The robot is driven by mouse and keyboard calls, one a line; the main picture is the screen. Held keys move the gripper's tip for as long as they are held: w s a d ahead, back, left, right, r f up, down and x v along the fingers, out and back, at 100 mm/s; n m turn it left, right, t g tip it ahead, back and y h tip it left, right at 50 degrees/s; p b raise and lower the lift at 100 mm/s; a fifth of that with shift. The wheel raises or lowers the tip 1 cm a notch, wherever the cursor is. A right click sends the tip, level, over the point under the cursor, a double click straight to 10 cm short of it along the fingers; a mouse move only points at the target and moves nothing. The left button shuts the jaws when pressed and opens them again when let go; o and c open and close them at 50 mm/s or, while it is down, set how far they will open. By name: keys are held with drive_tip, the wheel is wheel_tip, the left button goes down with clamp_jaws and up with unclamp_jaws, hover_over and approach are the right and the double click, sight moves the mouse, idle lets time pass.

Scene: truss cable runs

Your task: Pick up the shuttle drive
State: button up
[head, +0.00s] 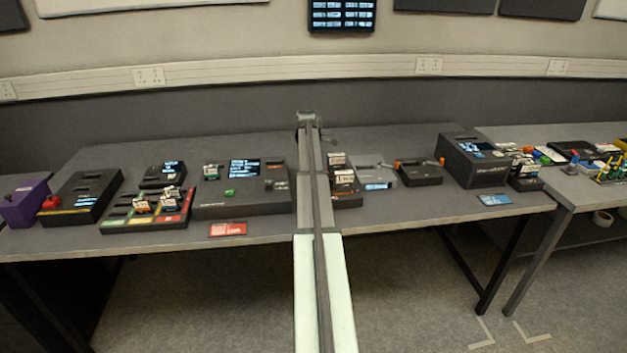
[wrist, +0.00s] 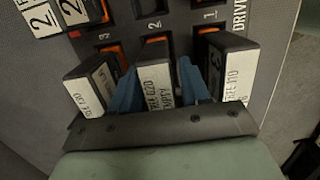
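In the wrist view, three dark drives with white labels stand side by side at a rack (wrist: 183,24) with numbered positions 3, 2 and 1. The middle drive (wrist: 158,75) has a label that seems to read "FREE 020" or similar. The blue fingers of my gripper (wrist: 158,85) stand on either side of this middle drive, very close to it. I cannot tell whether they press on it. A left drive (wrist: 88,95) and a right drive (wrist: 232,70) flank the fingers. No label clearly reads "shuttle". In the head view my arm hides my gripper.
In the head view, a small rack with drives (head: 343,185) stands just right of my arm. A tray with coloured sections (head: 145,215) and black devices fill the left table. A large black box (head: 470,165) stands to the right. In the wrist view, two more labelled drives (wrist: 55,15) lie top left.

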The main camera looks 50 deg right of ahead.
clamp_jaws()
drive_tip(key=shift+r, duration=0.15)
